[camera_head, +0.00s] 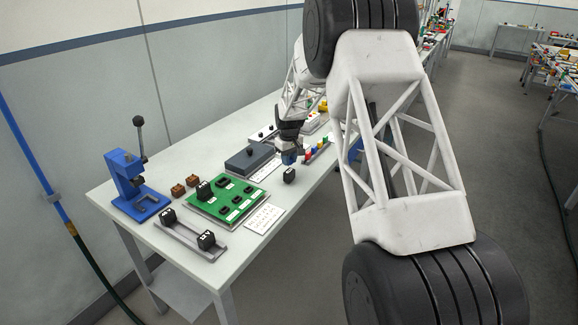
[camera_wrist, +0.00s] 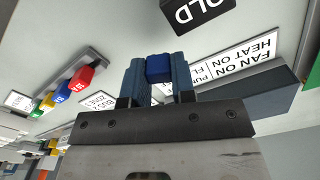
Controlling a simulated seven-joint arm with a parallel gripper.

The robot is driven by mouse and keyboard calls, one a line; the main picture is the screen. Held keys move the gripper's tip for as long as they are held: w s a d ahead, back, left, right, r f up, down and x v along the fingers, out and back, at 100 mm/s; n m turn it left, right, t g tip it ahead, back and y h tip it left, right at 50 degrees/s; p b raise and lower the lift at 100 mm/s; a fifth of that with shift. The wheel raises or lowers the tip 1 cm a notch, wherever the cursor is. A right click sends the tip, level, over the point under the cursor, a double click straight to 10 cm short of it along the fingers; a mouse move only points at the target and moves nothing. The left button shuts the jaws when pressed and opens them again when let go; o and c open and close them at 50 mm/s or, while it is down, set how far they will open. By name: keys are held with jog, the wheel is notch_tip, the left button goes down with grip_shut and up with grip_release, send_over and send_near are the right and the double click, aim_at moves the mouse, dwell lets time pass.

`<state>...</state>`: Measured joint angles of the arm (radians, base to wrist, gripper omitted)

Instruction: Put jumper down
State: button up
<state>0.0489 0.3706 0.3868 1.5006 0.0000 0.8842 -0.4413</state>
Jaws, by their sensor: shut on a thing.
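My gripper (camera_head: 289,156) is low over the table's right half in the head view. In the wrist view its two blue-grey fingers (camera_wrist: 159,78) are shut on a small blue block, the jumper (camera_wrist: 159,66). In the head view the jumper is too small to tell apart from the fingers. I cannot tell whether the jumper touches the table. A black block (camera_head: 289,175) stands on the table just in front of the gripper; it also shows at the top of the wrist view (camera_wrist: 198,14), with white letters ending in "OLD".
A rack of coloured pieces (camera_head: 317,150) lies right of the gripper. A grey box (camera_head: 249,159) with a label sheet lies left of it. A green board (camera_head: 226,199), a rail with black blocks (camera_head: 190,236) and a blue press (camera_head: 135,188) stand farther left on the table (camera_head: 275,222).

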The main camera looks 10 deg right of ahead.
jog(key=shift+f, duration=1.5)
jog(key=shift+f, duration=0.15)
jog(key=o, duration=0.8)
jog(key=shift+o, duration=0.2)
jog(key=shift+r, duration=0.2)
notch_tip(320, 180, up, 12)
jog(key=shift+f, duration=0.2)
jog(key=shift+r, duration=0.15)
jog(key=shift+r, duration=0.1)
